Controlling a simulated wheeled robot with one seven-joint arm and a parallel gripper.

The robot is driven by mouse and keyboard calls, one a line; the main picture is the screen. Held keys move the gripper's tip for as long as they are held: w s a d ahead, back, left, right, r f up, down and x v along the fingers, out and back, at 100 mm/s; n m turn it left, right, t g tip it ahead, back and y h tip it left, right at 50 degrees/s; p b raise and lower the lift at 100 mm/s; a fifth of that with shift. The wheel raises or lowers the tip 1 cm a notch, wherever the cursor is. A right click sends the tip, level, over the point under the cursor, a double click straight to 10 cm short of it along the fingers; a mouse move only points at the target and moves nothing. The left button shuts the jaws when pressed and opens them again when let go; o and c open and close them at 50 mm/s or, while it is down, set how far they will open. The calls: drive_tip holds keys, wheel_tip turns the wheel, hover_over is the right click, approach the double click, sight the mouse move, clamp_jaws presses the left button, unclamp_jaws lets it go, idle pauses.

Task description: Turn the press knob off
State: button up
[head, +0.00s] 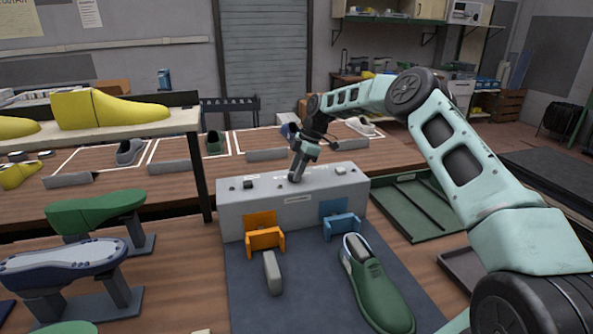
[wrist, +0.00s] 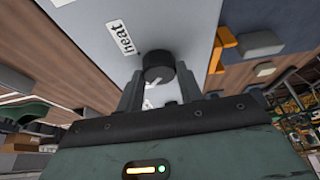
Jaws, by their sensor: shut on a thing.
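A long grey control box (head: 235,222) stands on the bench, with several small controls and labels along its top. My gripper (head: 295,177) points down onto the top of this box near its middle. In the wrist view, a dark round knob (wrist: 158,67) sits between the two fingers of my gripper (wrist: 160,90), which are shut on it. In the head view my fingers hide the knob. I cannot read the knob's setting.
An orange bracket (head: 265,240) and a blue bracket (head: 342,227) are at the box's front. A green shoe (head: 375,285) and a grey block (head: 271,272) lie on the dark mat. A green tray (head: 420,215) is right of the box; a shelf (head: 130,130) with yellow lasts is left.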

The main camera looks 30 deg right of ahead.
drive_tip(key=o, duration=1)
drive_tip(key=shift+d+r, duration=0.1)
drive_tip(key=shift+r, duration=0.05)
drive_tip(key=b+v, duration=0.2)
drive_tip(key=v, duration=1.5)
drive_tip(key=shift+r, duration=0.1)
